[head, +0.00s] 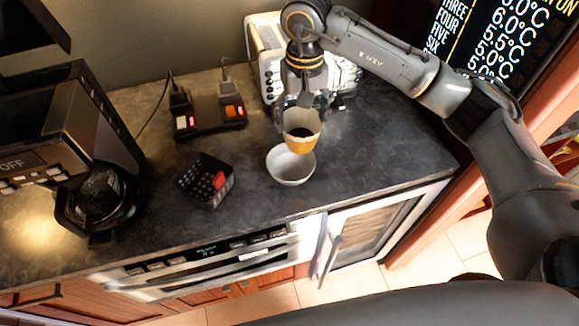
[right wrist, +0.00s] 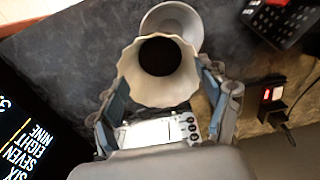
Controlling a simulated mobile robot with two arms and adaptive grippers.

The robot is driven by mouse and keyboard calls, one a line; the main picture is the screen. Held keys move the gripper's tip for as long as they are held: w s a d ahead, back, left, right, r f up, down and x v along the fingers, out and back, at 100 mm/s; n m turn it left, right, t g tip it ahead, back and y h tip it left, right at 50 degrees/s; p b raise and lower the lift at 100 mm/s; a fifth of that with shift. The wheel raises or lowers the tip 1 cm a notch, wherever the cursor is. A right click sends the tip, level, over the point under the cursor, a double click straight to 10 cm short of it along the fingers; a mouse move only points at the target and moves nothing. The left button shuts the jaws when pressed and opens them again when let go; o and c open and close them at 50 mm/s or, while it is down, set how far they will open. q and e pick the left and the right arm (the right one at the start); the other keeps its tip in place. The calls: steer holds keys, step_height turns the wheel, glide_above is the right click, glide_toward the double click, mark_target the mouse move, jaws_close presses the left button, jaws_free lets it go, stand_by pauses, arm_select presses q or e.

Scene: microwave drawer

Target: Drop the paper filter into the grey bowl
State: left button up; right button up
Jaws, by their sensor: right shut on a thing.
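The paper filter (head: 302,119) is a fluted, pale cup with a dark inside and an orange-brown lower part. My right gripper (head: 303,106) is shut on the filter, with a finger on either side, and holds it upright. The grey bowl (head: 290,170) stands on the dark counter just below the filter in the head view. In the right wrist view the filter (right wrist: 133,72) covers part of the bowl (right wrist: 178,17). The gap between filter and bowl is hard to judge. My left gripper is not in view.
A black basket (head: 205,183) with a red patch stands left of the bowl. A coffee machine (head: 75,130) with a glass pot fills the left. Dark devices (head: 210,118) and a white appliance (head: 268,55) stand behind. The counter right of the bowl is clear.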

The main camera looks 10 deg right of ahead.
steer(key=shift+f, duration=0.65)
steer(key=shift+a+f, duration=0.2)
steer(key=shift+f, duration=0.15)
steer(key=shift+a+f, duration=0.2)
steer(key=shift+f, duration=0.2)
steer(key=shift+d+f, duration=0.1)
steer(key=o, duration=0.9)
steer(key=shift+o, duration=0.2)
steer(key=shift+r, duration=0.5)
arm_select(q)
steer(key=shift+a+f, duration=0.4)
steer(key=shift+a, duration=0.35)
arm_select(e)
step_height(320, 180, up, 11)
